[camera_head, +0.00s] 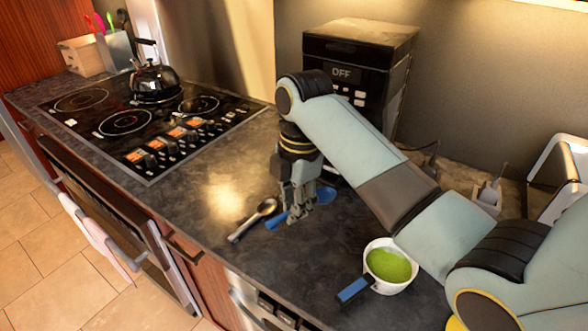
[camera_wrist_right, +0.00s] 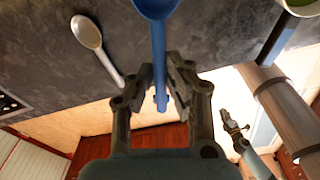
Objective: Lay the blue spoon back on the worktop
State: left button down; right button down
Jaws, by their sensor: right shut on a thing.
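The blue spoon (camera_head: 277,222) is at the worktop (camera_head: 200,199) near its front edge, partly hidden by my right gripper (camera_head: 303,208). Its bowl shows just right of the fingers in the head view. In the right wrist view, the blue spoon (camera_wrist_right: 158,42) runs down from its bowl at the top edge, with its handle between the jaws of my right gripper (camera_wrist_right: 160,85). The right gripper is shut on the handle and points down, very low over the worktop. I cannot tell whether the spoon touches the surface.
A grey spoon (camera_head: 254,219) lies close left of the blue one. A white cup with green contents (camera_head: 389,266) and a blue handle stands to the right. A black appliance (camera_head: 358,67) stands behind. The hob (camera_head: 150,118) with a kettle (camera_head: 157,79) is left; bare worktop lies between.

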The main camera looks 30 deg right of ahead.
aim_at(294, 250)
jog(key=shift+n+h, duration=0.3)
jog(key=shift+h, duration=0.2)
jog(key=shift+s+a+f, duration=0.1)
jog(key=shift+s+f, duration=0.1)
jog(key=shift+f, duration=1.2)
jog(key=shift+s+a+f, duration=0.15)
jog(key=shift+s+f, duration=0.1)
jog(key=shift+f, duration=1.15)
jog(key=shift+s+a+f, duration=0.1)
jog(key=shift+s+f, duration=0.1)
jog(key=shift+f, duration=1.2)
jog(key=shift+f, duration=0.35)
jog(key=c, duration=1.2)
grip_release()
jog(key=shift+r, duration=0.1)
notch_tip(294, 250, up, 12)
jog(key=shift+f, duration=0.15)
